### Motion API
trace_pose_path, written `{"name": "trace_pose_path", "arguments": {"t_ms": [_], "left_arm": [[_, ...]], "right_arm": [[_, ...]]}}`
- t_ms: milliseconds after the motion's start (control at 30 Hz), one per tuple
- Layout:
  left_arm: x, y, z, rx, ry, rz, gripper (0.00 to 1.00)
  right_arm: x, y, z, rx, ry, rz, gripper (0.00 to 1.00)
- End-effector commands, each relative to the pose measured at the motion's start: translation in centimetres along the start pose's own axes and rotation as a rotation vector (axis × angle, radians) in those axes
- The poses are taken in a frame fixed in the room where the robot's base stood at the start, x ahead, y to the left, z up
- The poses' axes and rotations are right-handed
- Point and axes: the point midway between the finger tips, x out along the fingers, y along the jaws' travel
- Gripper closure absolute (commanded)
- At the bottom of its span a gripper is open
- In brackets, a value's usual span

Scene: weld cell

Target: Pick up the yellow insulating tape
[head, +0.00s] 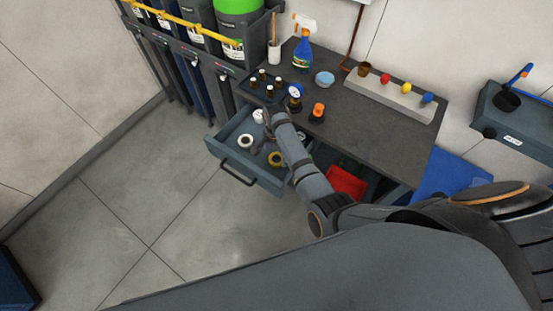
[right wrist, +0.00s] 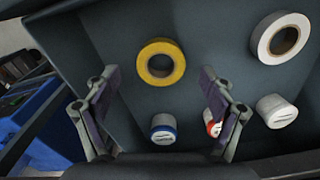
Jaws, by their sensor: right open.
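The yellow insulating tape (head: 271,160) is a roll lying flat in the open drawer (head: 217,147), near its right side in the head view. In the right wrist view the yellow tape (right wrist: 160,46) lies in the upper middle, its hole showing. My right gripper (right wrist: 157,72) is open and empty above the drawer. In that view its fingertips stand on either side of the yellow roll, apart from it. In the head view my right arm hides part of the drawer, and the fingers are hard to make out. My left gripper is in neither view.
A white tape roll (right wrist: 260,43) lies right of the yellow one. A blue-rimmed tub (right wrist: 163,131), a red-marked tub (right wrist: 210,122) and a white tub (right wrist: 277,110) stand close to the fingers. The worktop (head: 355,140) above holds bottles and knobs.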

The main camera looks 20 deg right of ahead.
Motion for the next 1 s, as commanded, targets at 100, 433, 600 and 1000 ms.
{"name": "trace_pose_path", "arguments": {"t_ms": [100, 433, 600, 1000], "left_arm": [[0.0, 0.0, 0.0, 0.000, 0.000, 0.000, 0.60], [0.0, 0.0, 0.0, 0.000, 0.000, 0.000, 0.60], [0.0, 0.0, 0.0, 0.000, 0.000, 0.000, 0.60], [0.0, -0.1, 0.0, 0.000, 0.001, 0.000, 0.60]], "right_arm": [[1.9, 0.0, 0.1, 0.000, 0.000, 0.001, 0.17], [2.6, 0.0, 0.1, 0.000, 0.000, -0.002, 0.20], [2.6, 0.0, 0.1, 0.000, 0.000, -0.001, 0.43], [2.6, 0.0, 0.1, 0.000, 0.000, -0.001, 0.68]]}}
